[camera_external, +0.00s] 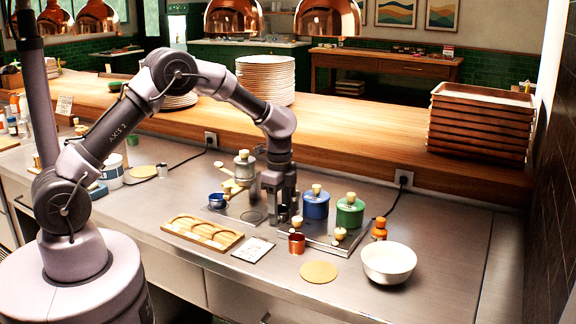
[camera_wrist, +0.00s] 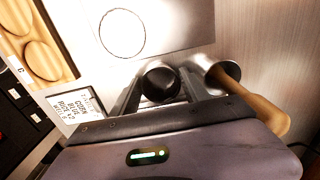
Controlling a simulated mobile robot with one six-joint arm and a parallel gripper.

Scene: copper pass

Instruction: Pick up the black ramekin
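The black ramekin (camera_wrist: 161,82) is a small dark round cup, seen from above in the wrist view. It sits between the two fingers of my gripper (camera_wrist: 160,88), one on each side. In the external view my gripper (camera_external: 281,208) points down at the counter, and the dark ramekin (camera_external: 283,212) shows partly between the fingers. I cannot tell whether the fingers touch its sides or whether a thin gap is left. The ramekin appears to be at counter level.
In the wrist view a metal cup with a wooden handle (camera_wrist: 265,113) is close to the right finger. Blue (camera_external: 316,206) and green (camera_external: 350,213) lidded jars stand to the right. A copper cup (camera_external: 296,243), wooden tray (camera_external: 232,242) and white bowl (camera_external: 389,280) are nearer the front.

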